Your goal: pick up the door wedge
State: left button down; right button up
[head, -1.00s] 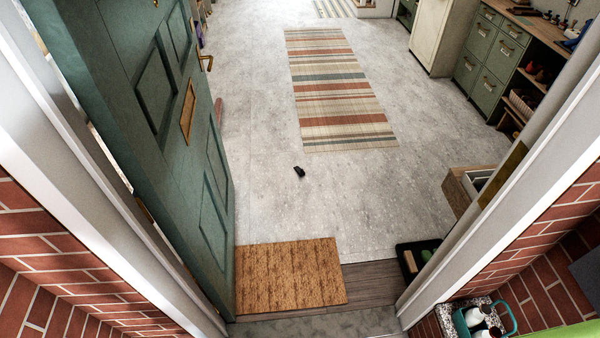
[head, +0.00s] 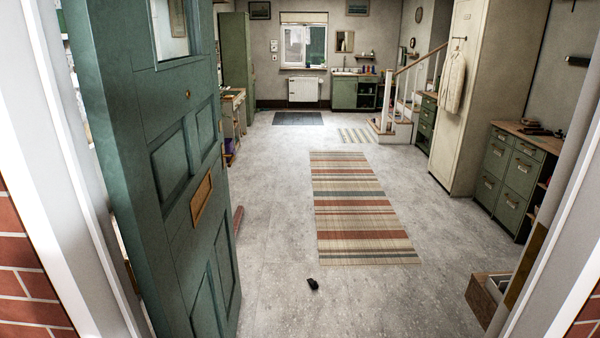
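A small dark object, which looks like the door wedge (head: 312,284), lies on the grey speckled floor in the head view. It lies a little in front of the near end of the striped rug and to the right of the open green door. Its exact shape is too small to tell. Nothing touches it. Neither of my grippers shows in the head view.
The green door (head: 170,170) stands open at the left. A striped rug (head: 362,208) runs down the hall. A wooden box (head: 486,296) stands at the lower right, near green drawers (head: 508,180). The grey floor (head: 270,240) around the dark object is clear.

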aim_at(313, 283)
jog(key=i+l, duration=0.1)
jog(key=i, duration=0.4)
jog(key=i+l+u, duration=0.1)
jog(key=i, duration=0.4)
jog(key=i+l+u, duration=0.1)
jog(key=i, duration=0.4)
jog(key=i+l, duration=0.3)
jog(key=i, duration=0.15)
